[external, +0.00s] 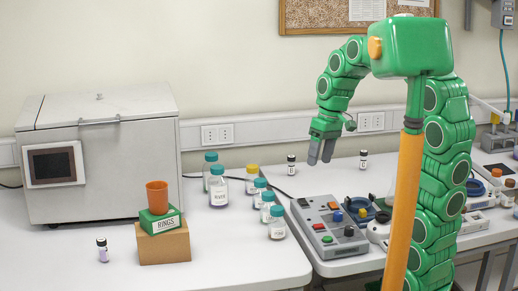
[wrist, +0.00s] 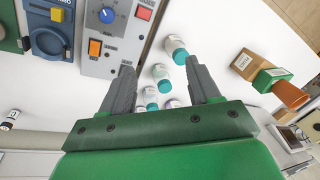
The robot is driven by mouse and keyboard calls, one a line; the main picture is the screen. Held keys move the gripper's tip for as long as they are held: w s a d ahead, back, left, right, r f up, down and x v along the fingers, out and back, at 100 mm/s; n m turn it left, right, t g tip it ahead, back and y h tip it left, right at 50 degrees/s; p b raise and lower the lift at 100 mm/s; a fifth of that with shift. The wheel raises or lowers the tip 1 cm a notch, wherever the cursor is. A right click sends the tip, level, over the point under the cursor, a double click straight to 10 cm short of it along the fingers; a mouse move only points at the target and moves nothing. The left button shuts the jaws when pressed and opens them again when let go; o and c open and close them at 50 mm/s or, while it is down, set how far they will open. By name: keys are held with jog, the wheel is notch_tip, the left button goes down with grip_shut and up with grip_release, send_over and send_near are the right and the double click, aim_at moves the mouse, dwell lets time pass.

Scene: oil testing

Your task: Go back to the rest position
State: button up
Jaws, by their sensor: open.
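My gripper (external: 321,150) is raised in the air above the benches, near the wall, with its fingers pointing down. In the wrist view my gripper (wrist: 163,88) has its two grey fingers spread apart with nothing held between them. Several teal-capped bottles (wrist: 162,76) show beyond and between the fingers, well below them. The green arm rises at the right of the external view and bends over toward the left.
A grey control box (external: 330,228) with buttons stands on the right bench. Several bottles (external: 218,188) stand on the left bench. An orange cup (external: 157,196) sits on a green box (external: 161,222). A large grey machine (external: 100,150) stands at left.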

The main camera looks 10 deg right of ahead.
jog(key=s+d+f+m+h, duration=0.1)
jog(key=s+d+f+m, duration=0.2)
jog(key=s+d, duration=0.5)
jog(key=s+d+f+m+g+h, duration=0.1)
jog(key=s+d+f+m, duration=0.2)
jog(key=s+d, duration=0.5)
jog(key=s+f, duration=0.1)
jog(key=s, duration=0.4)
jog(key=shift+s+d+f+m, duration=0.2)
jog(key=shift+d+m, duration=0.1)
jog(key=shift+d, duration=0.1)
